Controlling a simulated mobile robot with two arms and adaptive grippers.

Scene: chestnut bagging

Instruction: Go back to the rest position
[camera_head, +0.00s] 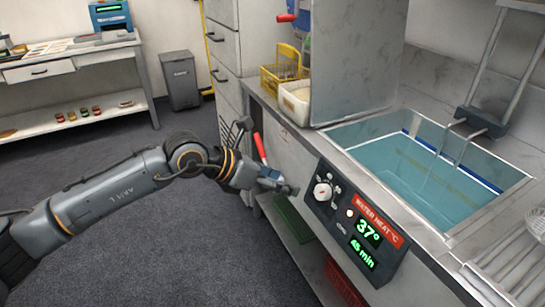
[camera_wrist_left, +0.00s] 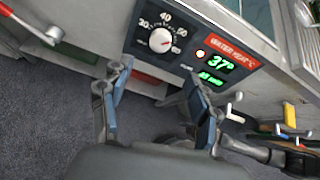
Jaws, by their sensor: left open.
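My left gripper (camera_head: 278,183) is in front of the sink unit, just left of the water-heat control panel (camera_head: 357,222). In the left wrist view the two fingers of this gripper (camera_wrist_left: 158,82) are spread apart with nothing between them. The panel's white round knob (camera_head: 322,191) is beyond the fingers and apart from them; it also shows in the left wrist view (camera_wrist_left: 160,40). The panel display reads 37° and 45 min in green, with a lit lamp (camera_head: 350,213) beside it. My right gripper is not seen.
A water-filled sink (camera_head: 420,170) is set in the metal counter at right. A yellow basket (camera_head: 281,72) and a white container (camera_head: 295,100) stand at the counter's far end. A grey bin (camera_head: 180,80) and a workbench (camera_head: 70,60) are at the back left. The grey floor between is clear.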

